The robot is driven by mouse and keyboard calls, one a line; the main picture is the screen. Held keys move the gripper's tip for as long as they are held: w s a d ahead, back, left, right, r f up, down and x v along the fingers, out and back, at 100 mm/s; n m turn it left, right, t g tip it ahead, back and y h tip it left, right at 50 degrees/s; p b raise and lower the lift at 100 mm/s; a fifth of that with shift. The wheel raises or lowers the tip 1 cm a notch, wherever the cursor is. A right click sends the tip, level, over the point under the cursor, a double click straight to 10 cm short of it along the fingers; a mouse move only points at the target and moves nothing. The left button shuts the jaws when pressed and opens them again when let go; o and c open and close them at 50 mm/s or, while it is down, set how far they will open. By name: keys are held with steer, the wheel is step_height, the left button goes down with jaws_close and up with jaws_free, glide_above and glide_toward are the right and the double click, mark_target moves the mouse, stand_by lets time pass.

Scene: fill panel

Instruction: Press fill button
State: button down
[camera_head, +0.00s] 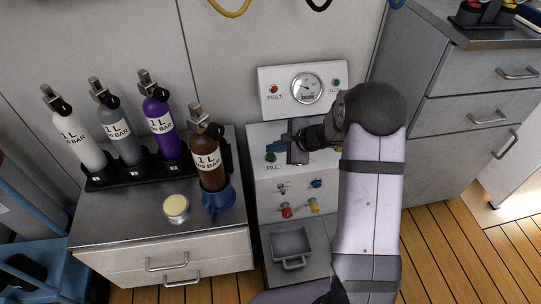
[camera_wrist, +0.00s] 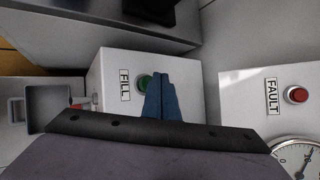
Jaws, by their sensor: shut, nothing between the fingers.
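The green fill button (camera_head: 270,157) is on the white panel box (camera_head: 262,190), above its FILL label. It also shows in the wrist view (camera_wrist: 143,82), partly behind my fingers. My gripper (camera_head: 274,145) has its blue fingers shut together and empty. In the head view the fingertips are just above and beside the button. In the wrist view the closed fingers (camera_wrist: 162,95) overlap the button's right edge. I cannot tell whether they touch it.
A pressure gauge (camera_head: 307,88) and a red FAULT lamp (camera_head: 273,89) are on the upright panel behind. Valves and red and yellow fittings (camera_head: 287,211) sit lower on the box. To the left, a brown bottle (camera_head: 206,158) stands in a blue holder (camera_head: 219,201) on a cabinet, near several other bottles.

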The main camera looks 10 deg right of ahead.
mark_target(273, 157)
steer(key=shift+f+b, duration=0.85)
steer(key=shift+b, duration=0.05)
stand_by(0.9)
stand_by(0.4)
steer(key=shift+r+p, duration=0.7)
steer(key=shift+r, duration=0.25)
steer(key=shift+r+p, duration=1.95)
steer(key=shift+r, duration=0.6)
